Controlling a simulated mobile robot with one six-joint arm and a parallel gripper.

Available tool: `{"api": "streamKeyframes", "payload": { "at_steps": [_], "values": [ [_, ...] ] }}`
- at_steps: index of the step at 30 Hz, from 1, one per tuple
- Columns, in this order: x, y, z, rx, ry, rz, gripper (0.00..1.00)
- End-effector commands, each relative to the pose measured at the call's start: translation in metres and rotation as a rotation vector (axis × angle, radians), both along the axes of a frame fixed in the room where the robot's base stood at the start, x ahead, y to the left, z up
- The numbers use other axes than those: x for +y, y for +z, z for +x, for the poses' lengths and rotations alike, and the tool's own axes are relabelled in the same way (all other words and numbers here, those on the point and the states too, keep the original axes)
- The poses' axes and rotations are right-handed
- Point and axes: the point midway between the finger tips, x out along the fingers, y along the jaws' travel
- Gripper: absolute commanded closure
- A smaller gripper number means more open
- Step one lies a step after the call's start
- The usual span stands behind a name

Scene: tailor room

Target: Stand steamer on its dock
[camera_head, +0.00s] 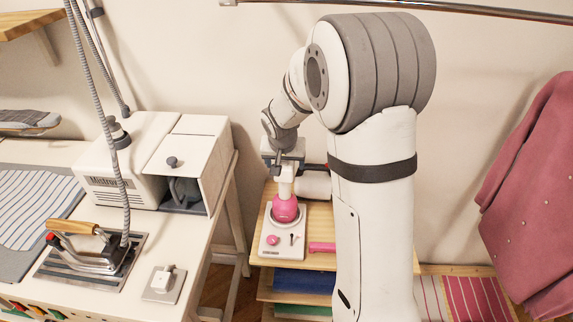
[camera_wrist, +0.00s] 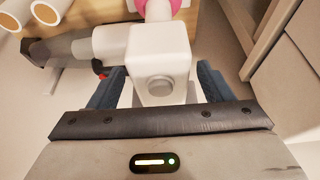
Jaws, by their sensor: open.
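The steamer (camera_head: 285,207), white above with a round pink lower part, stands upright on its dock (camera_head: 270,250). The dock is a white base with a raised ring, and the pink part sits in that ring. My gripper (camera_head: 284,158) is at the steamer's top in the head view. In the wrist view, my gripper (camera_wrist: 160,92) is open, with its blue-grey fingers on either side of the steamer's white body (camera_wrist: 165,50). Whether either finger touches it I cannot tell. The dock's ring is not clear in the wrist view.
The dock stands on a small wooden shelf unit (camera_head: 318,262) with folded cloth below. A pink item (camera_head: 322,247) lies beside it. At left, a white table holds an iron (camera_head: 88,247) and a white boxy machine (camera_head: 125,165). A pink garment (camera_head: 530,190) hangs at right.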

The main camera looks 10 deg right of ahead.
Motion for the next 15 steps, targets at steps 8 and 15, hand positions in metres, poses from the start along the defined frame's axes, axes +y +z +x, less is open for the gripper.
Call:
{"api": "streamKeyframes", "payload": {
  "at_steps": [8, 15],
  "values": [
    [0.008, 0.057, -0.021, -0.007, 0.0, 0.001, 0.27],
    [0.011, 0.089, -0.034, -0.002, 0.0, 0.0, 0.27]
  ]
}}
